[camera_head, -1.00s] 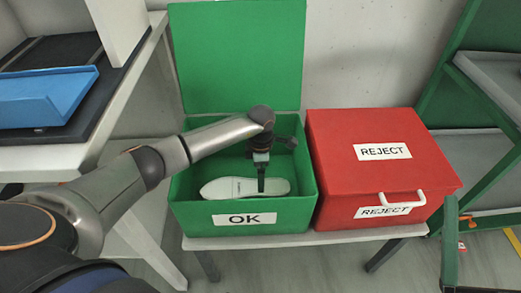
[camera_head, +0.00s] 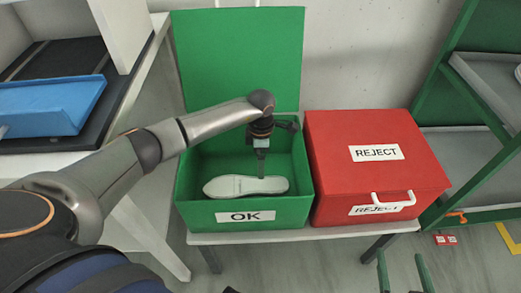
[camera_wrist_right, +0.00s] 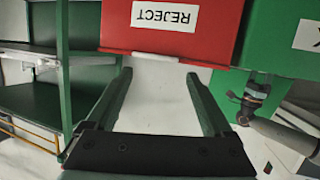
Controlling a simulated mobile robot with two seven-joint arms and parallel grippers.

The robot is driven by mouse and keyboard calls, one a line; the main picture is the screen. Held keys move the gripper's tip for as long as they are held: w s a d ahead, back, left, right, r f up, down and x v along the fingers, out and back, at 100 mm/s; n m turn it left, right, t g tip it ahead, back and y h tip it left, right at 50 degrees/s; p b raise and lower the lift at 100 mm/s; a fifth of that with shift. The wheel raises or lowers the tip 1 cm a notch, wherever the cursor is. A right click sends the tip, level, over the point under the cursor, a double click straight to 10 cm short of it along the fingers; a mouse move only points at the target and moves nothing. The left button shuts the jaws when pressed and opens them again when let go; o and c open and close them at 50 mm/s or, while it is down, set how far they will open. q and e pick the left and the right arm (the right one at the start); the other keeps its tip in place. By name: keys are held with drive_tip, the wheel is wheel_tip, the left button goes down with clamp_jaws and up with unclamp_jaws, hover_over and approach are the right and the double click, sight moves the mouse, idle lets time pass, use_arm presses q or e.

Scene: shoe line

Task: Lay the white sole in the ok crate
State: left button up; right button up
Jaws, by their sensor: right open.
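The white sole (camera_head: 245,186) lies flat on the floor of the open green OK crate (camera_head: 188,214) in the head view, toe to the left. My left gripper (camera_head: 261,173) points down just above and behind the sole. It looks clear of the sole, but its fingers line up edge-on, so its opening is hidden. My right gripper (camera_head: 403,258) is open and empty at the bottom edge, in front of the reject crate. Its two green fingers stand wide apart in the right wrist view (camera_wrist_right: 158,75). The sole is not in that view.
The closed red reject crate (camera_head: 335,185) stands right beside the OK crate on a light bench (camera_head: 300,234). The OK crate's lid (camera_head: 240,60) stands up behind it. A blue tray (camera_head: 45,107) is on the left table. A green rack (camera_head: 470,120) is at right.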

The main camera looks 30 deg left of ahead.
use_arm(q)
wheel_tip(320, 180, up, 3)
drive_tip(key=shift+f+p, duration=0.2)
drive_tip(key=shift+p, duration=0.6)
use_arm(e)
drive_tip(key=s+f+m+g, duration=0.1)
drive_tip(key=s+f+g, duration=0.4)
drive_tip(key=f, duration=0.4)
drive_tip(key=shift+s+a+f+h, duration=0.15)
drive_tip(key=shift+s+f+h, duration=0.25)
drive_tip(key=shift+s, duration=0.35)
